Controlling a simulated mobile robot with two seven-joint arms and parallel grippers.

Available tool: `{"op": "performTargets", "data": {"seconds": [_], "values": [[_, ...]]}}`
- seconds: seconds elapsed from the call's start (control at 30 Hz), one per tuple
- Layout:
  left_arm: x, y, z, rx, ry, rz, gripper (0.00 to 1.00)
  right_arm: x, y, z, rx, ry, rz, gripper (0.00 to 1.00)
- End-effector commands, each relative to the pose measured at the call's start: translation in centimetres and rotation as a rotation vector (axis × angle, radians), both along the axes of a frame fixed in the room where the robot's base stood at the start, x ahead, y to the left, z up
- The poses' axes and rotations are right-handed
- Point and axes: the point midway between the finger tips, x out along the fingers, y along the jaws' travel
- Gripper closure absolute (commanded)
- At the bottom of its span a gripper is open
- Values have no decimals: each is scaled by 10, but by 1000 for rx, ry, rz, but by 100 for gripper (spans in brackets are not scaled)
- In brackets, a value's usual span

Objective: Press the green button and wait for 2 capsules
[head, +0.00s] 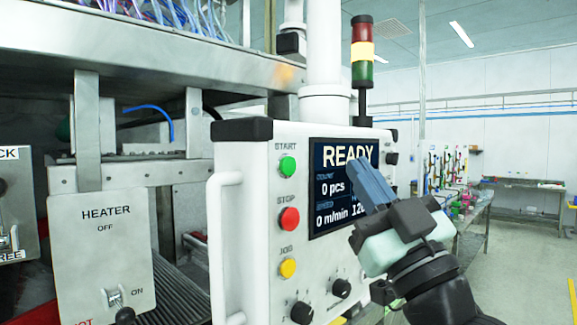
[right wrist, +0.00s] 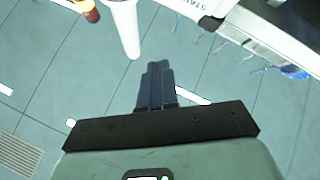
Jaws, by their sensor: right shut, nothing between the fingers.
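The green button (head: 288,167), labelled START, is on the left side of a white control panel (head: 254,220). The panel's screen (head: 330,207) reads READY and 0 pcs; part of it is hidden behind my right gripper. My right gripper (head: 364,172) is shut and empty, in front of the screen, to the right of the green button and apart from it. Its shut fingers (right wrist: 157,68) also show in the right wrist view, where a corner of the panel is at the top right. My left gripper is not in view. I see no capsules.
Below the green button are a red STOP button (head: 289,219), a yellow JOG button (head: 288,267) and black knobs (head: 341,288). A white handle (head: 226,245) juts out at the panel's left edge. A signal tower (head: 362,52) glows amber. A heater switch box (head: 103,255) is at left.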

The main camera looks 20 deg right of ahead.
Motion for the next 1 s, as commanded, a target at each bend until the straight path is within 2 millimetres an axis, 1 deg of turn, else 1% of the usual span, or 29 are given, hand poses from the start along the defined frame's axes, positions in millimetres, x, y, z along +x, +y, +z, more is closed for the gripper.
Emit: {"op": "performTargets", "data": {"seconds": [0.13, 0.23, 0.37, 0.6, 0.7, 0.87, 1.0], "values": [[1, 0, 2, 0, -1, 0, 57, 3, 1, 0, 0, 2, 1, 100], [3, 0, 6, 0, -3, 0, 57, 9, 4, 0, 0, 3, 2, 100], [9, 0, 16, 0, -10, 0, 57, 24, 10, 2, 0, 3, 3, 100], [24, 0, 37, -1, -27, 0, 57, 56, 23, 3, 0, 2, 2, 100], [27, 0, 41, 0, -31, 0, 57, 66, 27, 2, 0, 0, 1, 100], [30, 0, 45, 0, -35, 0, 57, 78, 32, 0, 1, 2, 2, 100], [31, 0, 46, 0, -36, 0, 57, 82, 34, 0, 1, 2, 0, 100]]}}
